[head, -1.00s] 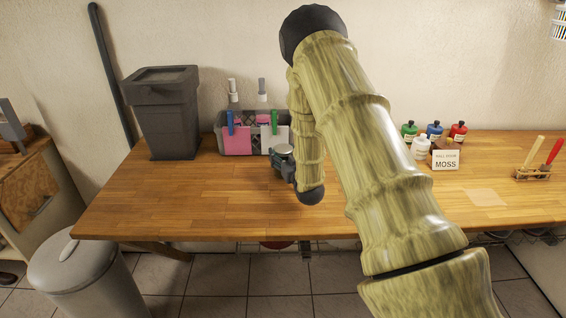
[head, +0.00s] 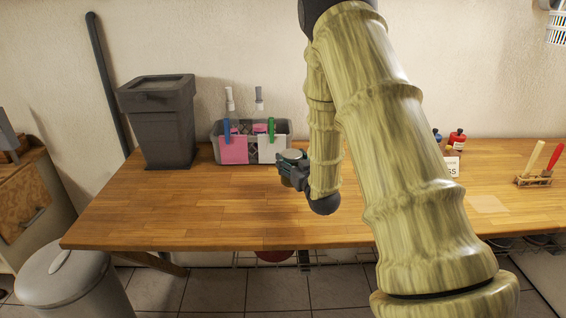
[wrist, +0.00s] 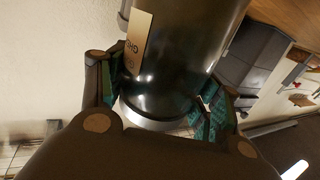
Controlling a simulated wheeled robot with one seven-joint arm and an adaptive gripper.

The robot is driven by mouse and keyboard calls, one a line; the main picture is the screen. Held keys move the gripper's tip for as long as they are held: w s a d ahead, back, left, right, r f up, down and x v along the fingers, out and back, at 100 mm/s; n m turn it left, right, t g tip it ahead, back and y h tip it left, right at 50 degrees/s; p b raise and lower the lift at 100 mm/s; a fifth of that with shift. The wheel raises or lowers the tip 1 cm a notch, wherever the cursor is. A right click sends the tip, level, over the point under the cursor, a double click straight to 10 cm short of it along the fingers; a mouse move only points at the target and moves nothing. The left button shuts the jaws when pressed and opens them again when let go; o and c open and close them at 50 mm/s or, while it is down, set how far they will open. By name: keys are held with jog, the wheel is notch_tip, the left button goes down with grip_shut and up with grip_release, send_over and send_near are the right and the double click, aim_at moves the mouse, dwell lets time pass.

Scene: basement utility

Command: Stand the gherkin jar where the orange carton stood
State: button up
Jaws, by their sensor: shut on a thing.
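The gherkin jar (wrist: 185,55) is dark glass with a gold label and a pale metal rim, and fills the middle of the wrist view. My gripper (wrist: 160,98) is shut on it, with a finger on either side. In the head view my gripper (head: 291,172) is over the wooden table in front of the grey caddy, and my arm partly hides it. Only the jar's round top (head: 292,155) shows clearly there. Whether the jar touches the table cannot be told. No orange carton is in view.
A grey caddy (head: 214,143) with spray bottles and cloths and a dark bin (head: 160,125) stand at the back of the table (head: 170,215). A red bottle (head: 457,140), a sign (head: 453,168), a pale square (head: 487,204) and a tool holder (head: 533,181) are at right. The front left is clear.

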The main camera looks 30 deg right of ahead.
jog(key=d+r+b+v, duration=0.1)
jog(key=d+b+v, duration=0.1)
jog(key=v, duration=0.7)
jog(key=shift+s+a, duration=0.2)
jog(key=shift+s, duration=0.1)
